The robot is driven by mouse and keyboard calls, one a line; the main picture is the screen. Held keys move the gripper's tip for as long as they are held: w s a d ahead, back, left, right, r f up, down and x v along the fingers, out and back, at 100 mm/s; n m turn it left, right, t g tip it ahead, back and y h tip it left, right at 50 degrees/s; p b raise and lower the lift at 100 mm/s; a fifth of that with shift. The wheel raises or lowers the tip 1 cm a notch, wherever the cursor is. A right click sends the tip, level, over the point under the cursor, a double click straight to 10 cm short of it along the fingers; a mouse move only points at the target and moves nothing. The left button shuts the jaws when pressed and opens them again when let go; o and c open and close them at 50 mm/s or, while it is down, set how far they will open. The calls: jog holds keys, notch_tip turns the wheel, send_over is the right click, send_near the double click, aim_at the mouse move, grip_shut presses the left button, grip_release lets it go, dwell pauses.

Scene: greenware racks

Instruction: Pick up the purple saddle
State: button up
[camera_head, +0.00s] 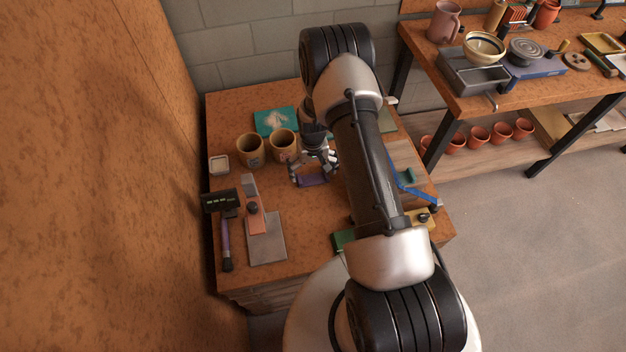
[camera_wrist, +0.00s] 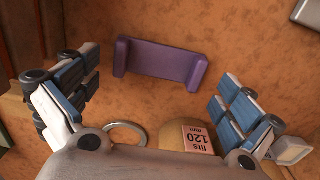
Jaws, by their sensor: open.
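The purple saddle (camera_wrist: 160,60) lies on the brown tabletop in the wrist view, a flat bar with a raised end at each side. In the head view the purple saddle (camera_head: 313,180) shows just in front of my gripper, partly hidden by the fingers. My gripper (camera_wrist: 158,100) is open, with its blue-padded fingers wide apart at left and right, and the saddle lies beyond and between them, not gripped. In the head view my gripper (camera_head: 314,169) is low over the table, its fingers close to the saddle.
Two tan cups (camera_head: 250,150) stand left of my gripper, with a teal mat (camera_head: 275,121) behind. A grey plate (camera_head: 266,240) and a purple-handled tool (camera_head: 226,242) lie at the left front. In the wrist view, a tan cup's label (camera_wrist: 197,138) and a metal ring (camera_wrist: 126,133) are near the fingers.

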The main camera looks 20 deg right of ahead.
notch_tip(320, 180, down, 2)
jog(key=shift+f, duration=0.1)
jog(key=shift+c, duration=0.5)
jog(key=c, duration=0.6)
jog(key=shift+r, duration=0.25)
